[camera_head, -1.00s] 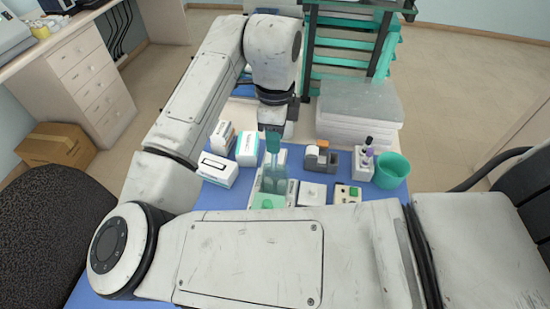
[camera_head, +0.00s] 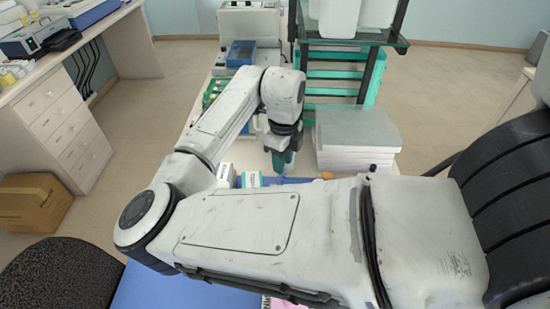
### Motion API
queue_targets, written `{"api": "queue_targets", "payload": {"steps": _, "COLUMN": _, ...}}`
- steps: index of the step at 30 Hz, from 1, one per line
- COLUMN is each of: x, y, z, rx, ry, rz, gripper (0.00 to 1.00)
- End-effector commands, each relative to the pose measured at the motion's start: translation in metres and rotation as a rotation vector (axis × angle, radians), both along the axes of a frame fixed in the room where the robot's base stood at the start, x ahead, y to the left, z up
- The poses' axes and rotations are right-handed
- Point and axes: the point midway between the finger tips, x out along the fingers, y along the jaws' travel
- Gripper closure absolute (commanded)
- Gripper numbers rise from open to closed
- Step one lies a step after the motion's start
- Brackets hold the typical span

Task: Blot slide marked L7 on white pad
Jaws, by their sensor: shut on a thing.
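My gripper (camera_head: 280,166), with teal fingers, points down past the far side of my forearm, near the blue mat (camera_head: 175,290). Its jaws are shut on a slide, but the slide is barely visible here and its marking cannot be read. The white pad is not visible; my arm covers most of the mat.
White boxes (camera_head: 250,179) show just left of my gripper. A blue-topped device (camera_head: 241,53) is at the back. A pink item (camera_head: 283,303) shows at the bottom edge.

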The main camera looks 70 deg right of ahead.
Motion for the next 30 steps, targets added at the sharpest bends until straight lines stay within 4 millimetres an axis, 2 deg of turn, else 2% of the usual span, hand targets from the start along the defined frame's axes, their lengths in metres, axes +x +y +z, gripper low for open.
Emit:
{"api": "queue_targets", "payload": {"steps": 18, "x": 0.001, "y": 0.000, "z": -0.034, "rx": 0.000, "ry": -0.001, "rz": 0.004, "gripper": 1.00}}
{"api": "queue_targets", "payload": {"steps": 30, "x": 0.001, "y": 0.001, "z": -0.037, "rx": 0.000, "ry": 0.000, "rz": 0.004, "gripper": 1.00}}
